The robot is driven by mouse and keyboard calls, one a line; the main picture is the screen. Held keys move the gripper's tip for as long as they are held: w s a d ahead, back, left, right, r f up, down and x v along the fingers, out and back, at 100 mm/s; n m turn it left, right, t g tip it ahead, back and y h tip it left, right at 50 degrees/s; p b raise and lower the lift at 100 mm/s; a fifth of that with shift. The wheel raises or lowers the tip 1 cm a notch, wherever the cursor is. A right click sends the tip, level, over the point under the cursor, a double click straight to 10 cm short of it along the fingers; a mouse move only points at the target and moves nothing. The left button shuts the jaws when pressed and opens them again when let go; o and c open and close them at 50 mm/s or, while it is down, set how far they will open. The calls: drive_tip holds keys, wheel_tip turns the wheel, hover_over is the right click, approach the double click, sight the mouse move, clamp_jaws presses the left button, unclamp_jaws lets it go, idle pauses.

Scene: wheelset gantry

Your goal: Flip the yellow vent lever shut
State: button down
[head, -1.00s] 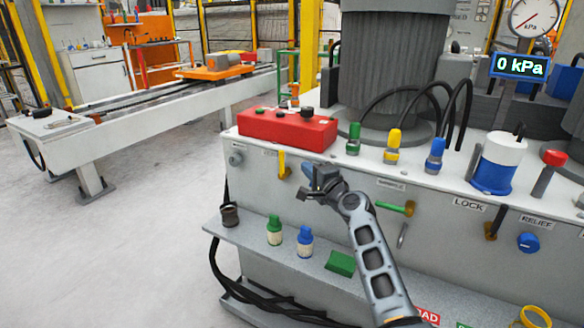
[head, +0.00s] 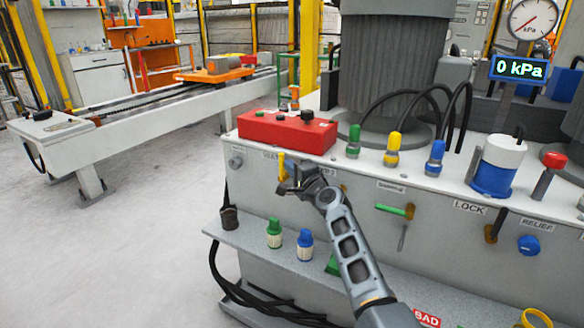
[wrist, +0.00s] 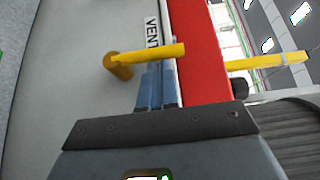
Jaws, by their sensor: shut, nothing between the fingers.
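The yellow vent lever (head: 282,167) is on the front panel of the grey bench, below the red box. It points upward from its pivot. The wrist view shows the lever (wrist: 155,53) and its round pivot beside a VENT label (wrist: 152,32). My gripper (head: 284,188) is shut and empty, at the lower end of the lever in the head view. In the wrist view its blue fingertips (wrist: 158,72) lie right at the lever's side, along its middle. I cannot tell whether they touch it.
The red box (head: 287,132) sits on the bench edge above the lever. A green lever (head: 393,210) and a LOCK lever (head: 494,227) are farther right. A lower shelf holds a green bottle (head: 274,233) and a blue bottle (head: 305,245). Open floor is at left.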

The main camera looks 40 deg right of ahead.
drive_tip(key=shift+w+r+p, duration=0.1)
drive_tip(key=shift+r+p, duration=0.15)
drive_tip(key=shift+p, duration=0.45)
